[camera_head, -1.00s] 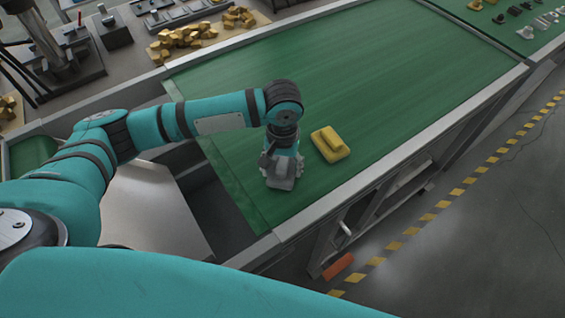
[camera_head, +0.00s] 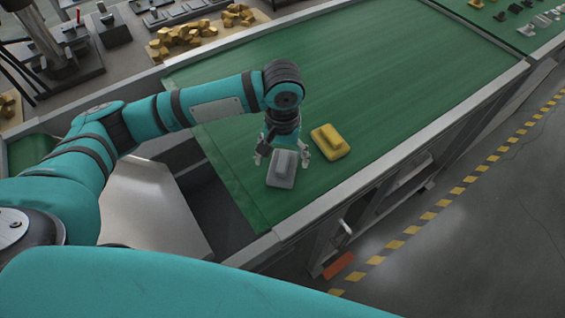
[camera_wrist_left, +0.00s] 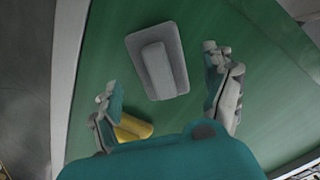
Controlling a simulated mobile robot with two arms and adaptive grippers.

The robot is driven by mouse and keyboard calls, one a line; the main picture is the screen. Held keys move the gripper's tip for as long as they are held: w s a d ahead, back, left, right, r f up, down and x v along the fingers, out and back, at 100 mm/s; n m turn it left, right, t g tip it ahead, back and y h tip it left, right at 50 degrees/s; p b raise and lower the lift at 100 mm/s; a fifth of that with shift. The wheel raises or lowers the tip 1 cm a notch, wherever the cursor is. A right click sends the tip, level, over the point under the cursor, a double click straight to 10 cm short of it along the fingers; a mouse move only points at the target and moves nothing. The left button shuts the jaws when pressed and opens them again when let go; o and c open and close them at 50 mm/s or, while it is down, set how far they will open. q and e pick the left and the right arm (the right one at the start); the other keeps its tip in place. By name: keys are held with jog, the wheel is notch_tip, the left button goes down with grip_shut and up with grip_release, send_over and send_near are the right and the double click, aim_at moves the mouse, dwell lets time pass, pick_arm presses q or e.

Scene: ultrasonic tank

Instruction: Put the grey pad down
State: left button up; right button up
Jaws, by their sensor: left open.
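The grey pad (camera_head: 282,172) lies on the green belt (camera_head: 360,75) near its near end. It is a flat plate with a raised bar, which shows clearly in the left wrist view (camera_wrist_left: 158,68). My left gripper (camera_head: 283,158) is open above the pad, one finger on each side. In the left wrist view the open fingers (camera_wrist_left: 165,92) stand apart from the pad, with space between. A yellow pad (camera_head: 331,142) of similar shape lies just right of the gripper; it is partly hidden in the left wrist view (camera_wrist_left: 132,127). My right gripper is out of view.
A metal rail (camera_head: 400,152) edges the belt. Yellow pieces (camera_head: 178,40) are heaped on the bench at the upper left. Small parts (camera_head: 527,30) lie on another green surface at the upper right. The belt beyond the pads is clear.

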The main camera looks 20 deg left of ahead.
aim_at(283, 162)
pick_arm(q)
notch_tip(283, 162, up, 9)
jog(key=b, duration=0.1)
jog(key=shift+f, duration=0.15)
dwell(0.5)
